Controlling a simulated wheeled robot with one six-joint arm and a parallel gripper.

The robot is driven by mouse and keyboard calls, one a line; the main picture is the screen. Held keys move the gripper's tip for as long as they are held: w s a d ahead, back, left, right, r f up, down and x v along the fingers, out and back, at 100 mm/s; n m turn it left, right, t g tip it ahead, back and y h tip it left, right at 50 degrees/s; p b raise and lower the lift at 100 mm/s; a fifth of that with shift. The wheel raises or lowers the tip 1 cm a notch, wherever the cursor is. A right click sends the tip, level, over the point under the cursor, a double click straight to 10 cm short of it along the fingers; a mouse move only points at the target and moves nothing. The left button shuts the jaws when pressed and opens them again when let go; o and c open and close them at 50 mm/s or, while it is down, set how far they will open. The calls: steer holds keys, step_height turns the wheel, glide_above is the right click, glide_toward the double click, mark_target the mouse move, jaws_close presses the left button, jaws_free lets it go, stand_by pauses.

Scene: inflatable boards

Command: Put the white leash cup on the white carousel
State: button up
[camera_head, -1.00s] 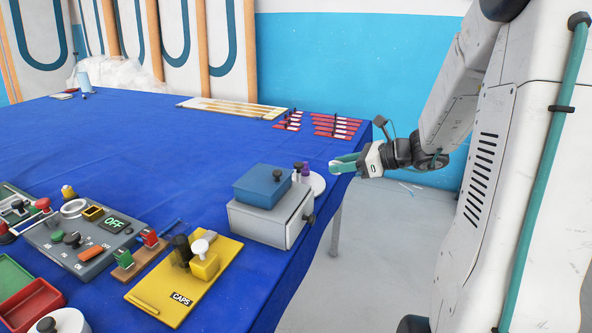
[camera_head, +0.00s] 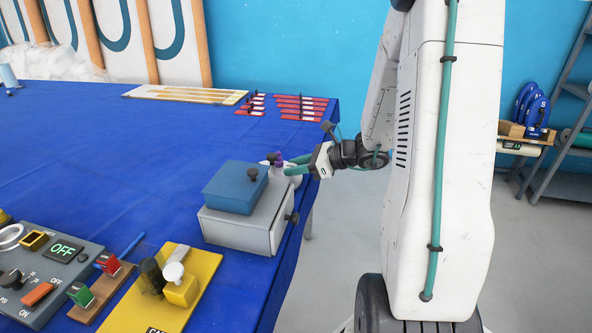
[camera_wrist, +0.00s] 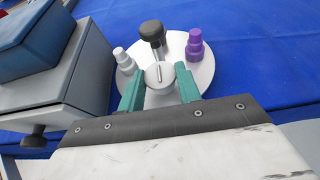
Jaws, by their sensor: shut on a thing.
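The white carousel (camera_wrist: 205,68) is a round disc with a black knob (camera_wrist: 152,32) standing on it. A purple cup (camera_wrist: 195,45) and a pale grey cup (camera_wrist: 124,61) stand near its rim. My gripper (camera_wrist: 159,83) has its green fingers on either side of a round white piece with a slot on top, which looks like the white leash cup (camera_wrist: 158,74). It is over the near part of the disc; I cannot tell whether it touches. In the head view my gripper (camera_head: 296,165) is at the carousel (camera_head: 294,179), whose left part is hidden by boxes.
A grey box (camera_head: 240,226) with a blue box (camera_head: 234,188) on top stands close beside the carousel. The table's right edge is near. A yellow board (camera_head: 205,265) and a control panel (camera_head: 45,265) lie at the front. The blue cloth (camera_head: 120,170) behind is mostly clear.

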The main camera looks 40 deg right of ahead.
steer(key=shift+f, duration=0.6)
steer(key=shift+f, duration=0.2)
steer(key=o, duration=1)
steer(key=shift+c, duration=0.2)
steer(key=shift+r, duration=0.1)
